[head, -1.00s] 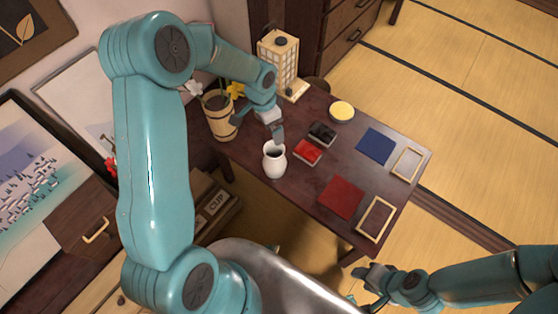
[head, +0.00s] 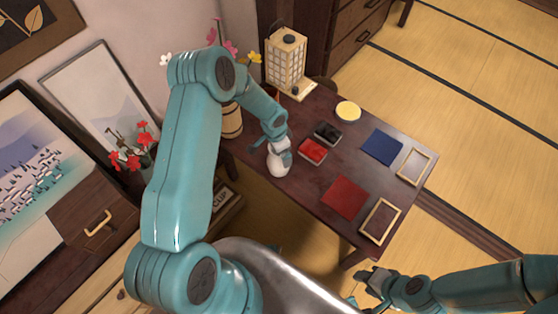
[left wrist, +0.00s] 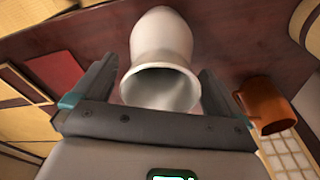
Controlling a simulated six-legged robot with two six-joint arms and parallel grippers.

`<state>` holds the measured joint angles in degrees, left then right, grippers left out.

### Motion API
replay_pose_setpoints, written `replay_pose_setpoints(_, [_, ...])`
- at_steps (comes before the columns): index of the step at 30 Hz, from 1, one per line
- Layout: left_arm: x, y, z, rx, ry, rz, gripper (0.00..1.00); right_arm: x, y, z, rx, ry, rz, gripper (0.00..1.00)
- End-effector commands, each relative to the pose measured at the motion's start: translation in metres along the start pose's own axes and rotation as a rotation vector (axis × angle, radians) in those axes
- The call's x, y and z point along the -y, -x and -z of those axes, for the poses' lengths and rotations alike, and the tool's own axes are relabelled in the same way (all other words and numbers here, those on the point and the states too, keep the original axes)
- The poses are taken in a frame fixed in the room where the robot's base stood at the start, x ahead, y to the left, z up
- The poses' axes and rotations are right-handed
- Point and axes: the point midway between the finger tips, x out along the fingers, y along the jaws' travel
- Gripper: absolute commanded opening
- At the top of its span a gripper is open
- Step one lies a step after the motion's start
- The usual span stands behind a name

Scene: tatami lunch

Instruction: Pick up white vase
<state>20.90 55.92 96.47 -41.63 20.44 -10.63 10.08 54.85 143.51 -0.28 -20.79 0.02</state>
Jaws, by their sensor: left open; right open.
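The white vase (head: 278,164) stands on the dark low table (head: 330,120), its upper part partly covered by my left gripper (head: 278,145) in the head view. In the left wrist view the vase (left wrist: 161,50) has its open mouth facing the camera. My left gripper's two fingers (left wrist: 158,88) are apart, one on each side of the vase's mouth, with gaps visible. My right gripper (head: 372,288) is open and empty at the lower right, away from the table.
Red box (head: 312,150), black box (head: 328,132), yellow round dish (head: 348,110), blue cloth (head: 382,146), red cloth (head: 345,196) and frames lie right of the vase. A lantern (head: 287,60) and wooden bucket (head: 231,120) stand behind. An orange cup (left wrist: 267,105) is near the left gripper.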

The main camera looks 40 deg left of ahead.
Motion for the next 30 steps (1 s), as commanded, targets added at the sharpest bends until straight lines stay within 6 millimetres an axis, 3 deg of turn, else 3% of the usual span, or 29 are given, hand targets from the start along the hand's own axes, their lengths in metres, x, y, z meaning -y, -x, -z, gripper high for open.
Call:
replay_pose_setpoints(8, [0.0,-0.006,0.0,-0.001,0.001,0.001,1.0,0.0,0.0,0.0,0.0,0.0,0.0,0.43])
replay_pose_setpoints(11, [0.0,-0.006,0.0,-0.001,0.001,0.001,0.74,0.0,0.0,0.0,0.0,0.0,0.0,0.43])
replay_pose_setpoints(15, [0.0,-0.006,0.0,-0.001,0.001,0.0,0.28,0.0,0.0,0.0,0.0,0.0,0.0,0.43])
replay_pose_setpoints(18, [0.0,-0.005,0.001,-0.002,0.0,0.001,0.0,0.0,0.0,0.0,0.0,0.0,0.0,0.43])
replay_pose_setpoints(26, [0.001,-0.004,0.001,-0.002,0.0,0.002,0.0,0.0,0.0,0.0,0.0,0.0,0.0,0.43])
replay_pose_setpoints(30, [0.001,0.007,0.002,-0.002,-0.001,0.003,0.0,0.001,0.001,0.0,0.0,0.0,0.0,0.43])
